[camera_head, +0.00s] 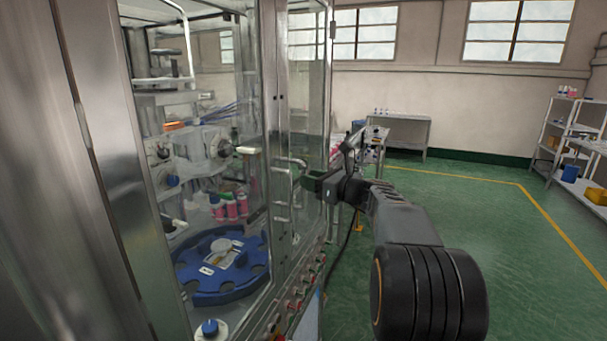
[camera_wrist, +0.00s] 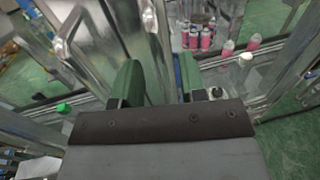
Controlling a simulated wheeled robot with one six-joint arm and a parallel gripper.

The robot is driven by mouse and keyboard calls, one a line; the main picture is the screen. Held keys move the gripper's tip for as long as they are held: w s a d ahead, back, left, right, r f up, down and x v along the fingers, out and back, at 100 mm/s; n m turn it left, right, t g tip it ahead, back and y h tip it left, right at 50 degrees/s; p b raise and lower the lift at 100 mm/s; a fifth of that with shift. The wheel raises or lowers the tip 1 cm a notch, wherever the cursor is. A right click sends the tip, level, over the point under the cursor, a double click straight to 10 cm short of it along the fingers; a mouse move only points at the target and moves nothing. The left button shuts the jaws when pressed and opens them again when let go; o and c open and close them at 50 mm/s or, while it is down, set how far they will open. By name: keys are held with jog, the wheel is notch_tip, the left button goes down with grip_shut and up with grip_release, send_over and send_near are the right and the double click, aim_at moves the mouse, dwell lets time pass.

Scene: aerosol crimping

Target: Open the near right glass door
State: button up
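The near glass door (camera_head: 225,130) is a clear pane in a steel frame on the machine's side. Steel bar handles (camera_head: 282,198) stand out near its right edge. I cannot tell whether the door is fully shut. My gripper (camera_head: 308,182) is just right of the handles, at about their height, and partly overlaps them in view. In the wrist view my gripper (camera_wrist: 160,80) has its two green fingers apart, with steel framing visible behind the gap. A bent steel handle (camera_wrist: 70,28) shows left of the fingers. Nothing is clearly held between them.
Behind the glass are a blue star wheel (camera_head: 222,280) and several pink bottles (camera_head: 232,208). A row of buttons (camera_head: 300,298) lines the machine's lower edge. A grey table (camera_head: 400,120) and shelves (camera_head: 575,150) stand farther back. The green floor (camera_head: 490,230) at right is clear.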

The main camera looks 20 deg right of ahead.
jog(key=shift+x, duration=1.5)
grip_shut()
